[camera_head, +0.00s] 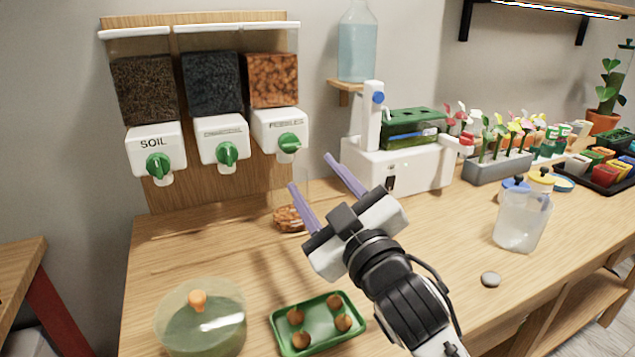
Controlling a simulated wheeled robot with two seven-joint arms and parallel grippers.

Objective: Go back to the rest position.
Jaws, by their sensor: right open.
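My right gripper (315,175) is open and empty, held above the wooden table with its two purple fingers apart. It points up and left toward the dispensers, and its arm comes in from the lower right. A clear bowl of orange pebbles (287,219) stands on the table behind the left finger and is partly hidden by it. My left gripper is not in view.
Wall dispensers (221,139) for soil and pebbles hang behind. A green tray (318,323) with several brown balls and a domed lid (201,318) stand in front. A white machine (400,165), a clear jar (521,217) and a grey stone (490,279) are to the right.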

